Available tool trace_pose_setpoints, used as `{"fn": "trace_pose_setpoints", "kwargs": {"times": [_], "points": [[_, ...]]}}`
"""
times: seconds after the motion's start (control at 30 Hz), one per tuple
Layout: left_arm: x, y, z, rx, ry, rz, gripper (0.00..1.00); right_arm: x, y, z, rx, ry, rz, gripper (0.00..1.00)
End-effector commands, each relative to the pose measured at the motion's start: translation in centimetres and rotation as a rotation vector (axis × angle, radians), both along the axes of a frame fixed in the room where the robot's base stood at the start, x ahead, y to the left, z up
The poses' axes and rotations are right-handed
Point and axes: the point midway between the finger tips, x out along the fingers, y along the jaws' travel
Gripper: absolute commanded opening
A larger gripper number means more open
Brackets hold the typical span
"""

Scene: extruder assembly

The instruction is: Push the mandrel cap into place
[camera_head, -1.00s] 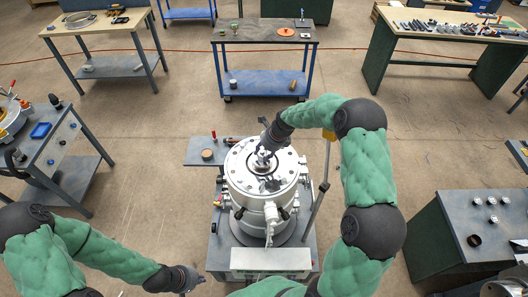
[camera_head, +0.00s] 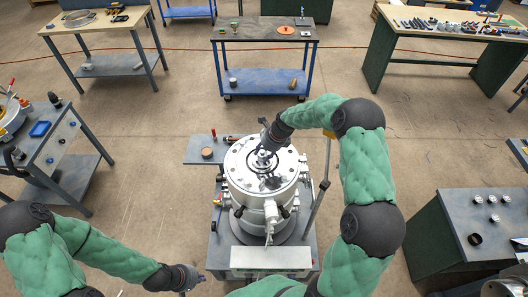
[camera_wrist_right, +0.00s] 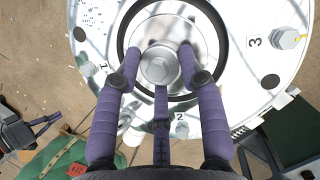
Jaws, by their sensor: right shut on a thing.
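The mandrel cap (camera_wrist_right: 162,66) is a shiny metal piece with a round end, at the centre of the extruder head's top. My right gripper (camera_wrist_right: 160,58) has its purple fingers close around it, two at the sides and one from below in the right wrist view. In the head view, my right gripper (camera_head: 266,149) reaches down onto the middle of the white cylindrical extruder head (camera_head: 243,193) and hides much of the cap. A black ring (camera_wrist_right: 222,26) encircles the cap on the top plate. My left gripper (camera_head: 186,279) hangs empty at the lower left, its fingers too small to judge.
Bolts and printed numbers ring the top plate. A small side shelf with a round brown piece (camera_head: 207,153) adjoins the extruder stand. A grey cart (camera_head: 60,150) stands left, a blue-framed table (camera_head: 265,33) behind, and a grey-topped bench (camera_head: 480,225) right. Floor between them is clear.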

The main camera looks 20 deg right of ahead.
Motion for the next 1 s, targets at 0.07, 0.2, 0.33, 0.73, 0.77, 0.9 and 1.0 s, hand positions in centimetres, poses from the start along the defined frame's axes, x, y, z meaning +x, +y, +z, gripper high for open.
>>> {"fn": "trace_pose_setpoints", "kwargs": {"times": [0.07,0.2,0.33,0.73,0.77,0.9,1.0], "points": [[0.0,0.0,-0.1,0.000,0.000,0.000,0.00,0.1,0.0,-0.1,-0.001,-0.002,-0.001,0.00],[0.0,0.0,-0.2,0.000,0.000,0.000,0.00,0.1,-0.1,-0.3,-0.001,-0.002,-0.001,0.00],[0.0,0.0,-0.2,0.000,0.000,0.000,0.00,0.1,0.0,-0.4,0.000,-0.003,-0.001,0.57],[0.0,0.0,-0.2,0.000,0.000,0.000,0.00,-0.1,0.0,-0.4,0.000,0.001,0.000,0.68],[0.0,0.0,-0.2,0.000,0.000,0.000,0.00,-0.1,-0.1,-0.3,0.000,0.000,0.000,0.68],[0.0,0.0,-0.2,0.000,0.000,0.000,0.00,-0.4,-0.5,1.1,-0.001,-0.003,-0.001,0.68],[0.0,0.0,-0.2,0.000,0.000,0.000,0.00,-0.8,-0.9,2.7,-0.001,-0.003,-0.001,0.68]]}}
